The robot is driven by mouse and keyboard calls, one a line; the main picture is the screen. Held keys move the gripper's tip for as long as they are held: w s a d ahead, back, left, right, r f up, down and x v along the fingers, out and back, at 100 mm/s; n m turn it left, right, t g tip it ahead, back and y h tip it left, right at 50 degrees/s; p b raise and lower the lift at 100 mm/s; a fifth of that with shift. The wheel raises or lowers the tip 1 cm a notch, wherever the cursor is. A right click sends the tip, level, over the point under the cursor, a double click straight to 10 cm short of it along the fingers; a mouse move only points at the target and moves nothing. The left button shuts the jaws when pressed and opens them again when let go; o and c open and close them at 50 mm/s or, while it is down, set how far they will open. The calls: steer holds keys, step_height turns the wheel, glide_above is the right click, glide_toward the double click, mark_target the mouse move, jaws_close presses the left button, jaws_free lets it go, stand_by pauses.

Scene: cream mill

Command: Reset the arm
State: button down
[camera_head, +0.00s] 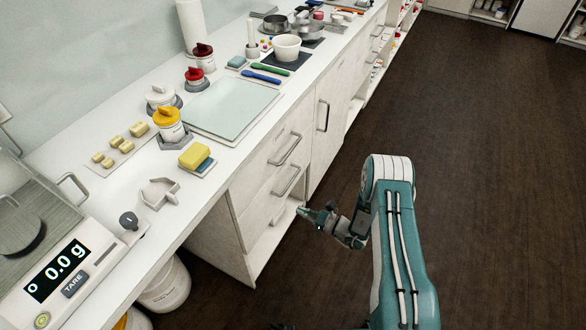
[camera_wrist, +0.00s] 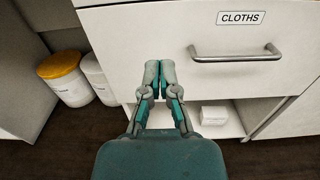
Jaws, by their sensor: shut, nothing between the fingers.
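My gripper (camera_head: 304,212) is at the end of my teal and white arm, out over the dark floor in front of the white cabinet. In the wrist view my gripper (camera_wrist: 159,66) is shut and empty, its two fingertips together. It is in front of the lower edge of a white drawer (camera_wrist: 170,32) labelled CLOTHS, to the left of the drawer's metal handle (camera_wrist: 236,53). I cannot tell whether the fingertips touch the drawer front.
An open shelf under the drawer holds a white stack (camera_wrist: 214,115). A yellow-lidded tub (camera_wrist: 64,78) stands under the counter. The countertop holds a scale (camera_head: 72,270), a glass board (camera_head: 222,106) and several jars. The floor (camera_head: 480,150) at right is clear.

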steer(key=s+a+r+n+g+h, duration=0.1)
steer(key=s+r+n+g, duration=0.3)
steer(key=r, duration=0.5)
steer(key=s+a+r+n+g+h, duration=0.1)
steer(key=s+r+n+g, duration=0.3)
steer(key=r, duration=0.6)
steer(key=r+n+g+h, duration=0.1)
steer(key=r+n+g, duration=0.1)
steer(key=r+n, duration=0.55)
steer(key=s+d+r+n+t+h, duration=0.3)
steer(key=s+d+r+h, duration=0.3)
steer(key=s+r, duration=0.2)
steer(key=s+d+r+n+t+h, duration=0.3)
steer(key=s+d+r+n+h, duration=0.2)
steer(key=s+r, duration=0.4)
steer(key=s+d+h, duration=0.1)
steer(key=s+d, duration=0.1)
steer(key=s, duration=0.2)
steer(key=shift+t+h, duration=0.3)
steer(key=shift+a+n, duration=0.1)
steer(key=shift+n, duration=0.15)
